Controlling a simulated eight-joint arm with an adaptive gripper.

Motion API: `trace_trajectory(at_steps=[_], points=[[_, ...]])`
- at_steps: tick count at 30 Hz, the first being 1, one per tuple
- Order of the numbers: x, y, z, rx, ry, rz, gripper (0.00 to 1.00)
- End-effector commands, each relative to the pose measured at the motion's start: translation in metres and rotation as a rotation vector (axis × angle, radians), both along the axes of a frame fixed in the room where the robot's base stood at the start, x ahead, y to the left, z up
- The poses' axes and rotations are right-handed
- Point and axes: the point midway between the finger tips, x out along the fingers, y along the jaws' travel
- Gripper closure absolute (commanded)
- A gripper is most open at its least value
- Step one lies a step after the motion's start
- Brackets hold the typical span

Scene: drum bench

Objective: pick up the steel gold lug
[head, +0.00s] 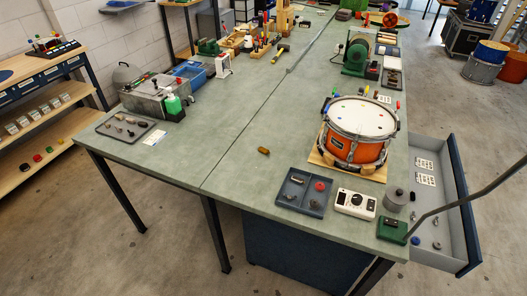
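A small gold-brown piece (263,150) lies alone on the bare grey-green bench top, left of the drum; it looks like the gold lug, but it is too small to make out its shape or material surely. Several small parts in brown and grey tones lie in a dark tray (103,126) at the bench's left end, and I cannot tell them apart. My gripper is not in view, and nothing is seen touching the gold-brown piece.
An orange drum (356,133) stands on a wooden base right of the piece. A divided blue-grey tray (288,202), a white meter (355,204) and a green block (392,230) with a long dark rod line the front. An open drawer (462,240) juts out right. The bench middle is clear.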

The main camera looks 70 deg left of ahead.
Motion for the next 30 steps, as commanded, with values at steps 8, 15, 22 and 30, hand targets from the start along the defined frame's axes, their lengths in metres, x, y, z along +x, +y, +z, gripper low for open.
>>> trace_trajectory(at_steps=[8, 15, 22, 30], points=[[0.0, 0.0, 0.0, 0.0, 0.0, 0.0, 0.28], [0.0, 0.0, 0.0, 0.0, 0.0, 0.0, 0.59], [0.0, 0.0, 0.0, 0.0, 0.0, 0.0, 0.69], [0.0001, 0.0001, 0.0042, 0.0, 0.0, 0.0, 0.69]])
